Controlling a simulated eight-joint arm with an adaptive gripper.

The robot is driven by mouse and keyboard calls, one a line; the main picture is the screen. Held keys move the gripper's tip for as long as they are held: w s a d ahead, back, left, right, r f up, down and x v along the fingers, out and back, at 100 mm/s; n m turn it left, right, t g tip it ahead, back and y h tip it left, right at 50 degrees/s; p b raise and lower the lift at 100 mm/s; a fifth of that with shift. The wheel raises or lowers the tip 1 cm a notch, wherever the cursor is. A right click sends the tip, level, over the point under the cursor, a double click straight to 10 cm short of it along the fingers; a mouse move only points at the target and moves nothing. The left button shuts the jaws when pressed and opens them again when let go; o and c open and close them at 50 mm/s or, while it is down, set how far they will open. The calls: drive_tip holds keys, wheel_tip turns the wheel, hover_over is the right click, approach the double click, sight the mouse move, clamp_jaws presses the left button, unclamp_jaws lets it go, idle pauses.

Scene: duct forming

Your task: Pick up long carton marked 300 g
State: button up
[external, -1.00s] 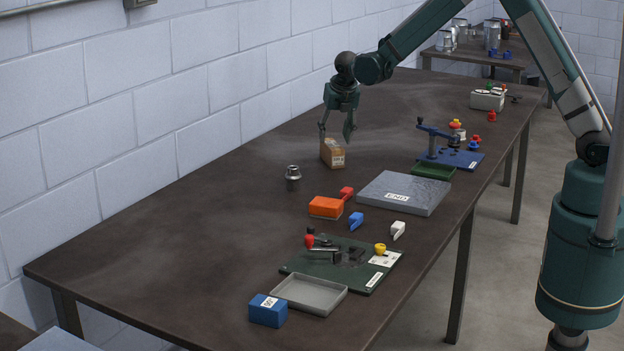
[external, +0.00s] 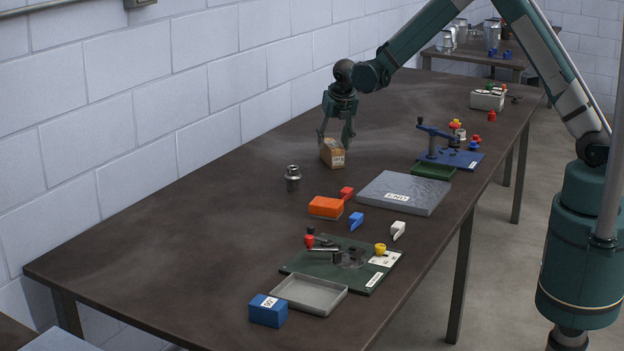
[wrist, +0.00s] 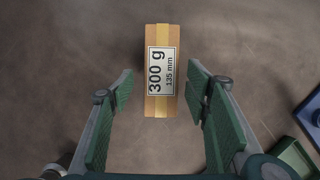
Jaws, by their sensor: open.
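The long carton (external: 333,155) is a brown box with a yellow tape strip and a white label. It stands on the dark table near the wall. In the wrist view the carton (wrist: 162,104) shows its label, "300 g, 135 mm". My gripper (external: 336,141) points down just over the carton, with its fingers spread to either side of it. In the wrist view the carton lies ahead of and between the open fingertips of my gripper (wrist: 160,88), with a gap on both sides. I cannot tell the exact height of the fingertips against the carton.
A metal cylinder (external: 292,178) stands front-left of the carton. An orange block (external: 326,208), a red piece (external: 347,193) and a grey plate (external: 420,203) lie nearer the front. A blue fixture (external: 462,160) and a green tray (external: 433,173) are to the right. The table around the carton is clear.

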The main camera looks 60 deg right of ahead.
drive_tip(key=shift+f, duration=0.1)
drive_tip(key=shift+x, duration=2.5)
drive_tip(key=shift+s+d, duration=0.1)
drive_tip(key=shift+c, duration=0.4)
drive_tip(key=c, duration=1.1)
